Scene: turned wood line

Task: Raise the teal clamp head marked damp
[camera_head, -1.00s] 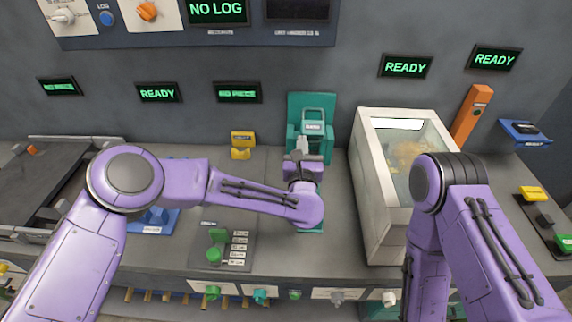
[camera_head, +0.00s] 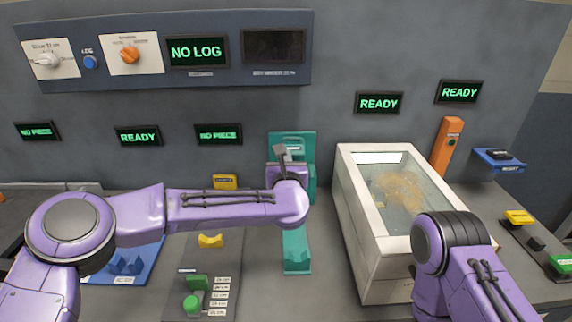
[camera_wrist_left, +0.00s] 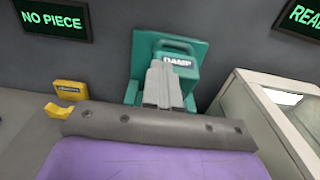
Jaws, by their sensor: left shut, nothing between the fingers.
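The teal clamp (camera_head: 307,143) stands against the back wall, with its teal base (camera_head: 296,250) on the bench. My left arm covers much of it in the head view. My left gripper also shows in the head view (camera_head: 280,152). My right gripper is out of view.
A pale glass-topped box (camera_head: 350,205) stands just right of the clamp. A yellow sign (camera_head: 225,181), a yellow piece (camera_head: 210,240) and a green-knobbed panel (camera_head: 192,303) lie to the left. A screen above reads NO LOG (camera_head: 196,52). My right arm hangs over the box's front corner.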

